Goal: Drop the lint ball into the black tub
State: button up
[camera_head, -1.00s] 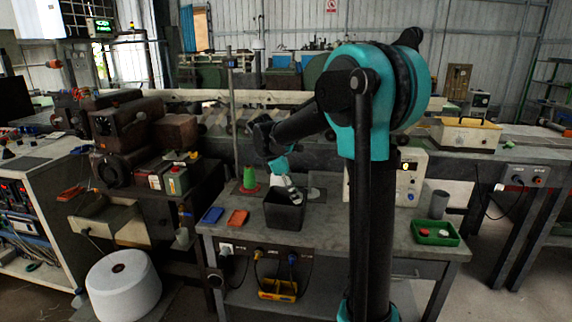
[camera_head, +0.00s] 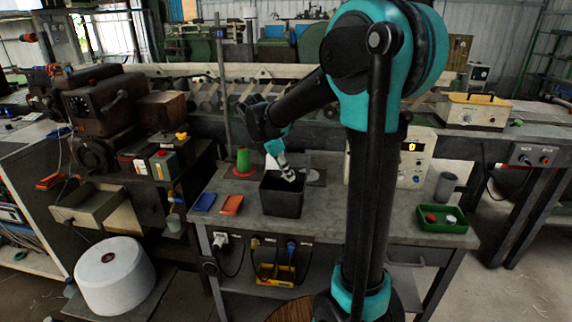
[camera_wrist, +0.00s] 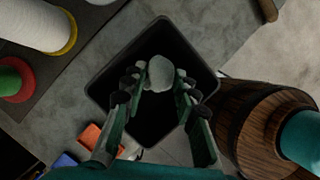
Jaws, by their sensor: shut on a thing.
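The black tub (camera_head: 282,199) stands upright on the grey workbench, and its open mouth also shows in the wrist view (camera_wrist: 103,84). My gripper (camera_head: 288,174) is over the tub's mouth in the head view. In the wrist view my gripper (camera_wrist: 160,82) is shut on the pale grey lint ball (camera_wrist: 160,70), which sits between the fingertips above the tub's dark inside. In the head view the lint ball is too small to tell from the fingertips. How far it is above the tub's floor is unclear.
A blue item (camera_head: 204,202) and an orange item (camera_head: 231,205) lie left of the tub. A green cone (camera_head: 243,162) stands behind them. A green tray (camera_head: 442,219) and a grey cup (camera_head: 445,187) are at the bench's right. Bare bench (camera_head: 335,205) lies right of the tub.

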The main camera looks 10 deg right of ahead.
jog(key=shift+f, duration=0.4)
jog(key=o, duration=0.7)
jog(key=shift+o, duration=0.2)
jog(key=v, duration=1.2)
